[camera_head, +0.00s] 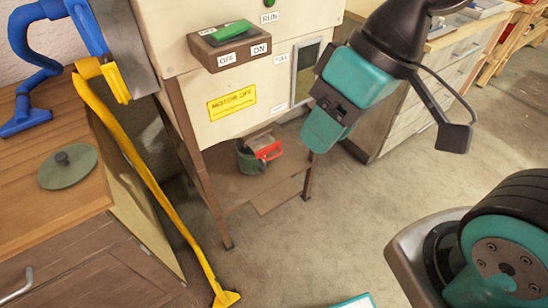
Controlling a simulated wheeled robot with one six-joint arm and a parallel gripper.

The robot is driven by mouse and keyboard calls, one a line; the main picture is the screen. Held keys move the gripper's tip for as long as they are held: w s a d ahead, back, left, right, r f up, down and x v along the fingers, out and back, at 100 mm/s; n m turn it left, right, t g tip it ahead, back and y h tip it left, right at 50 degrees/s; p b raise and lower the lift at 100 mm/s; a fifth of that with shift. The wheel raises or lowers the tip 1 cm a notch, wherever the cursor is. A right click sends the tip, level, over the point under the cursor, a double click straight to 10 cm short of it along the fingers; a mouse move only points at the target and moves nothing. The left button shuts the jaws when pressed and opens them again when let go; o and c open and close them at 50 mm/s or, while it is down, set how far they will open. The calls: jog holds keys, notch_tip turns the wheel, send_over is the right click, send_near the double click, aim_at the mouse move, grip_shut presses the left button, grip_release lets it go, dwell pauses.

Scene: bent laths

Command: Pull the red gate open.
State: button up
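The only red thing I can make out near my gripper is a small red part (267,149) on a dark green container (247,158). It sits on the low shelf under the cream machine, and I cannot tell whether it is the gate or how it is hinged. My gripper (324,134), teal and black, hangs in front of the machine's right side, to the right of and above the red part in the picture. It appears apart from it, with nothing visible in it. Its fingers overlap from this angle, so the gap between them is hidden.
The cream machine (190,104) has a brown switch box (205,50) with a green rocker and a yellow "MOTOR OFF" label (231,100). A yellow pole (150,185) leans by the wooden cabinet (40,190) at left. A drawer unit (400,110) stands behind.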

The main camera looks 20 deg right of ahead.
jog(key=w+f+m+t+y+b, duration=0.1)
jog(key=w+f+m+t+b, duration=0.15)
jog(key=f+b, duration=0.5)
jog(key=w+f+m+t+y+b, duration=0.1)
jog(key=w+f+m+b, duration=0.25)
jog(key=f+b, duration=0.4)
jog(key=m+t+h+b, duration=0.2)
jog(key=m+t+b, duration=1.05)
jog(key=b, duration=1.45)
send_near(274, 157)
jog(key=shift+m+g, duration=0.9)
jog(key=shift+m, duration=0.05)
jog(key=shift+r+x, duration=0.2)
jog(key=shift+x, duration=1.5)
jog(key=shift+r+x, duration=0.2)
jog(key=shift+x, duration=1.55)
jog(key=shift+r+x, duration=0.25)
jog(key=shift+x, duration=1.45)
jog(key=shift+w+d, duration=0.15)
jog(key=shift+w, duration=0.05)
